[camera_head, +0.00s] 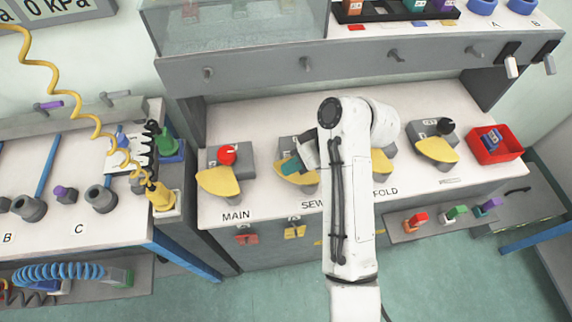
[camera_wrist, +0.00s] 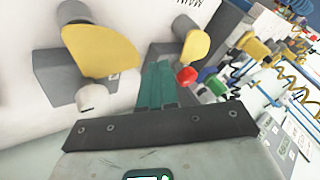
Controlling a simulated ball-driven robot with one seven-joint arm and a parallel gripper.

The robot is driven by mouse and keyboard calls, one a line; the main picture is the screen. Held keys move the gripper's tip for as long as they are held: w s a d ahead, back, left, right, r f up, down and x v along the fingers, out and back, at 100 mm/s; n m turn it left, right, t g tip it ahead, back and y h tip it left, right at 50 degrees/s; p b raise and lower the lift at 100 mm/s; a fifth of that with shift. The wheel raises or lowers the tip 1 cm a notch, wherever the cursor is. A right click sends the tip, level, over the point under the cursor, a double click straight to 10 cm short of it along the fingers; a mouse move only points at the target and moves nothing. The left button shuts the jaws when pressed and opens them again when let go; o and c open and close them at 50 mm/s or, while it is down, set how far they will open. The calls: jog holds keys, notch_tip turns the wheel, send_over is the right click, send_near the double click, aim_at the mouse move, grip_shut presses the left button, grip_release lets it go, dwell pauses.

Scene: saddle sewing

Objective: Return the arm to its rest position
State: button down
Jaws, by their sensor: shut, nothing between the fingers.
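My white arm rises across the middle of the head view. My gripper (camera_head: 290,166) hangs at its far end over the second station, with the teal fingers in front of a yellow plate (camera_head: 299,176). In the wrist view, the teal fingers of my gripper (camera_wrist: 157,75) lie side by side, shut and empty. They point toward the bench, between two yellow plates. The arm covers the middle stations and part of the lettering on the bench edge. I cannot tell whether the fingertips touch anything.
The MAIN station (camera_head: 228,172) has a red knob and yellow plate; another station (camera_head: 433,142) has a black knob. A red bin (camera_head: 493,144) stands at the bench's right end. A grey shelf front (camera_head: 350,62) with hooks overhangs the bench. A coiled yellow hose (camera_head: 75,92) hangs at left.

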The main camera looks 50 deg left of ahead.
jog(key=shift+d+r, duration=0.1)
jog(key=shift+r, duration=0.1)
jog(key=d+f+m+t+h, duration=0.15)
jog(key=d+f+m, duration=0.4)
jog(key=d, duration=0.85)
jog(key=d+f+m+t+y, duration=0.1)
jog(key=d+f+m+t, duration=0.4)
jog(key=d, duration=1)
jog(key=s+d+m+h, duration=0.2)
jog(key=s+d, duration=0.6)
jog(key=d, duration=0.4)
jog(key=s+d+m+h, duration=0.3)
jog(key=s+d+m, duration=0.2)
jog(key=s+d, duration=0.3)
jog(key=d, duration=0.3)
jog(key=shift+s+d+f+g, duration=0.15)
jog(key=shift+d+g, duration=0.2)
jog(key=shift+d, duration=0.05)
